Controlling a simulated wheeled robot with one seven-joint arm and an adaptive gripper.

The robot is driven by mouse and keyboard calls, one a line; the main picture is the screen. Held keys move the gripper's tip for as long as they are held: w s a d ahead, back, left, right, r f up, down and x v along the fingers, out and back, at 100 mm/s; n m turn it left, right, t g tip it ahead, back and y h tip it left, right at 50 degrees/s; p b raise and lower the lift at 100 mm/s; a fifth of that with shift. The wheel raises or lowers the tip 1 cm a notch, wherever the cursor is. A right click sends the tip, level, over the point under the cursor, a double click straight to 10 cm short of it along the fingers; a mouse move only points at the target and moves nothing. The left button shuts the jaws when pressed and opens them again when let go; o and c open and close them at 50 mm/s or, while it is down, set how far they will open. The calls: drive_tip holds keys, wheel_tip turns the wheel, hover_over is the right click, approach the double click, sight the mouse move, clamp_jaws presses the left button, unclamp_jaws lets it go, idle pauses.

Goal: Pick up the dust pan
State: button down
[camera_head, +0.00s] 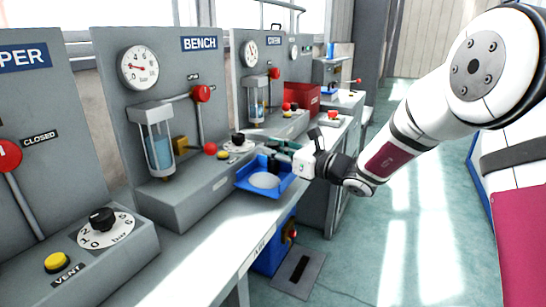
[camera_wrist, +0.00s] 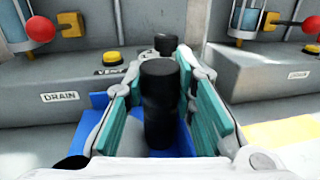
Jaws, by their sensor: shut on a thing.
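The dust pan (camera_head: 249,168) is a blue, shallow pan at the front edge of the grey bench in the head view. A pale round patch shows on its floor. My gripper (camera_head: 284,147) is at the pan's back right. In the wrist view, my gripper (camera_wrist: 160,72) has its green-padded fingers on both sides of the upright black handle (camera_wrist: 160,105), shut on it. Blue parts of the pan (camera_wrist: 97,101) show below and beside the fingers. The fingers hide part of the pan. I cannot tell whether it touches the bench.
Behind the pan stands a grey panel marked BENCH (camera_head: 199,43) with a gauge (camera_head: 139,68), a liquid cylinder (camera_head: 158,148) and red-knobbed levers. A red box (camera_head: 301,99) stands farther back. A blue unit (camera_head: 272,247) is under the bench. The floor at right (camera_head: 400,240) is clear.

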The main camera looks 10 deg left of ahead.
drive_tip(key=s+d+r+p, duration=0.1)
drive_tip(key=s+p, duration=0.1)
drive_tip(key=s, duration=1.4)
drive_tip(key=shift+d+r, duration=0.2)
drive_tip(key=shift+r, duration=0.15)
